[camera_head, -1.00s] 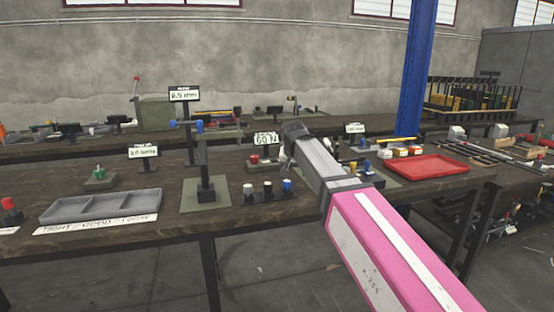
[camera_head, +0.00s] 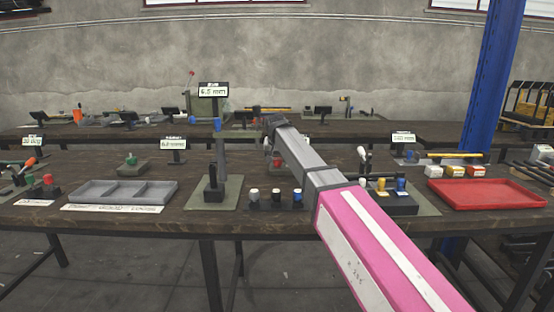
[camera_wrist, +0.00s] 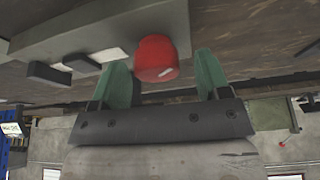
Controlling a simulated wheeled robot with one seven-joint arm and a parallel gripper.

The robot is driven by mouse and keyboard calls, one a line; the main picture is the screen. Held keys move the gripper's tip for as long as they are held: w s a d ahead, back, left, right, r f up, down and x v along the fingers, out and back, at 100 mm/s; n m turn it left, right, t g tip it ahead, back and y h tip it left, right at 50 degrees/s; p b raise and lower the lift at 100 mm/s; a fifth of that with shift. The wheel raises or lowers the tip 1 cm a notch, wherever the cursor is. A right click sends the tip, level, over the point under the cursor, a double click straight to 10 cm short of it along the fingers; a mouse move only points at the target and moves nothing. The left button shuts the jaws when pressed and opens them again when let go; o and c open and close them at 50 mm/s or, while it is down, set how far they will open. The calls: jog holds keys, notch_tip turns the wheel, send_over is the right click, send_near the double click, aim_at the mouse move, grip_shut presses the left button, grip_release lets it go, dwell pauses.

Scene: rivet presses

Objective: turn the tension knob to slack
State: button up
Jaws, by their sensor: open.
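A red round knob (camera_wrist: 156,58) with a short white mark shows in the wrist view, on or in front of a grey-green plate (camera_wrist: 110,30). My gripper (camera_wrist: 162,64) is open, with one green finger on each side of the knob. The fingers look apart from it; I cannot tell how far they reach along it. In the head view my gripper end (camera_head: 270,122) is above the middle of the near bench, and my arm hides most of the station behind it. A bit of red (camera_head: 277,162) shows beside my arm there.
To the right are a black block with levers (camera_head: 395,205), a red tray (camera_head: 485,194) and a blue pillar (camera_head: 490,80).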

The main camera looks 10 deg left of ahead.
jog(key=shift+d, duration=0.1)
jog(key=c, duration=0.9)
jog(key=shift+n, duration=0.3)
jog(key=n+y, duration=0.1)
jog(key=n, duration=0.1)
jog(key=n+y, duration=0.1)
jog(key=n, duration=0.1)
jog(key=shift+w+d+n+g, duration=0.1)
jog(key=shift+n+g, duration=0.2)
jog(key=shift+n+g+y, duration=0.35)
jog(key=shift+n, duration=0.8)
jog(key=shift+n+g+y, duration=0.35)
jog(key=shift+n, duration=0.8)
jog(key=o, duration=0.9)
